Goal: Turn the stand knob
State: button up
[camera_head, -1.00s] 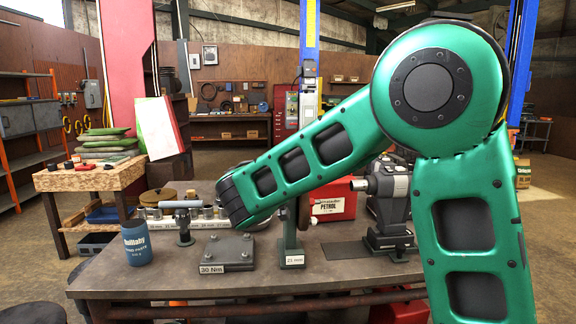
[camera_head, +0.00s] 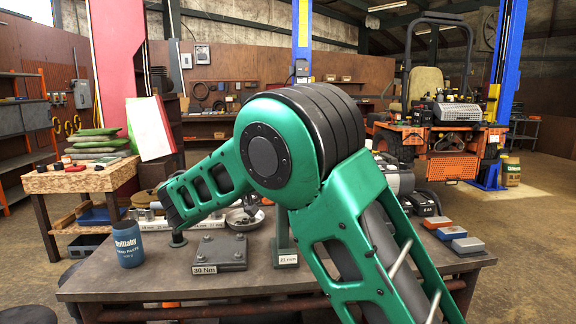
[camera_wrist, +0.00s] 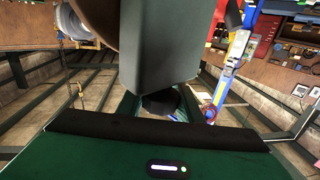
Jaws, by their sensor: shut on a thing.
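In the wrist view a dark grey block (camera_wrist: 158,40), seemingly the stand, fills the upper middle. A short black cylinder (camera_wrist: 160,102), which looks like the stand knob, sticks out below it. My gripper (camera_wrist: 158,112) shows as green fingers on either side of the black cylinder, shut on it. Its green housing covers the bottom. In the head view my green arm hides the gripper and knob. A dark post with a "21 mm" label (camera_head: 284,240) stands on the bench, its top hidden behind my arm; I cannot tell whether it is the same stand.
The bench (camera_head: 130,285) also bears a blue jar (camera_head: 127,245), a "30 Nm" plate (camera_head: 219,252), a metal bowl (camera_head: 243,218) and coloured blocks (camera_head: 451,233). A side table (camera_head: 75,181) stands left. An orange mower (camera_head: 450,150) is behind.

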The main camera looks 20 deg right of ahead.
jog(key=shift+w+a, duration=0.1)
jog(key=shift+a, duration=0.05)
jog(key=o, duration=1)
jog(key=shift+o, duration=0.2)
jog(key=v, duration=1)
jog(key=shift+a, duration=0.3)
jog(key=shift+f, duration=0.1)
